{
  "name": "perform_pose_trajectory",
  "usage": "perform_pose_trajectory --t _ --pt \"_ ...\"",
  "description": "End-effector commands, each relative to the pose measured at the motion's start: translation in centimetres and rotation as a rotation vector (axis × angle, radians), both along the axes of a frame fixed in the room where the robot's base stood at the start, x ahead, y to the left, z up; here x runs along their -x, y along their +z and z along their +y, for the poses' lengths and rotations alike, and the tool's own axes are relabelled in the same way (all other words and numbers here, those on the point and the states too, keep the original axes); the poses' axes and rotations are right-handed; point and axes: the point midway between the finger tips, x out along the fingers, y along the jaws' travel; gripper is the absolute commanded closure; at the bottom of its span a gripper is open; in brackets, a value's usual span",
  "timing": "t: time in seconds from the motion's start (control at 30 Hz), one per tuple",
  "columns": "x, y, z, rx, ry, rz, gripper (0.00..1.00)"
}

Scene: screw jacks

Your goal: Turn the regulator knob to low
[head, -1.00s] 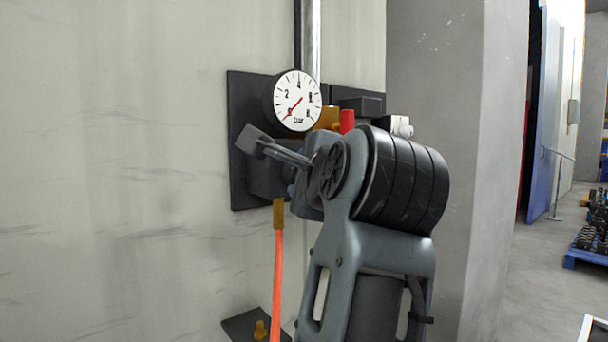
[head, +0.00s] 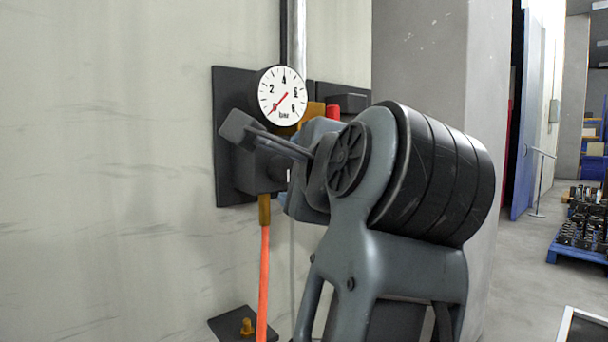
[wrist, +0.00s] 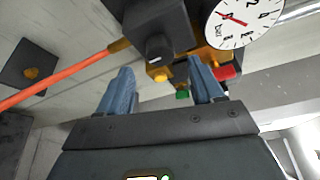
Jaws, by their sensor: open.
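The regulator assembly is mounted on a dark plate (head: 230,185) on the wall. Its round white gauge (head: 282,95), marked in bar, has a red needle pointing to the low end at lower left. In the wrist view a dark block (wrist: 155,18) has a short dark knob-like part (wrist: 158,47) facing my gripper; I cannot read any setting on it. My gripper (wrist: 163,85) is open, its two blue fingers apart and below that part, with nothing held between them. In the head view my arm hides most of the gripper and the knob area.
An orange hose (head: 263,280) hangs from a brass fitting (head: 264,209) below the block. A red part (head: 333,112) is beside the gauge. A small plate with a brass fitting (head: 247,326) is lower on the wall. Open floor and a blue pallet (head: 578,252) lie far right.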

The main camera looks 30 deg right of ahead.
Motion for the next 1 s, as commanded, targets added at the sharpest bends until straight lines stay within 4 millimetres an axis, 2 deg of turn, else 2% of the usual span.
perform_pose_trajectory --t 0.03,0.27,1.0 --pt "1.2 0.0 0.2 -0.001 0.001 -0.005 0.33" --pt "1.2 -0.5 0.5 -0.004 -0.001 0.000 0.33" --pt "3.2 0.2 0.6 -0.001 -0.001 0.000 0.33"
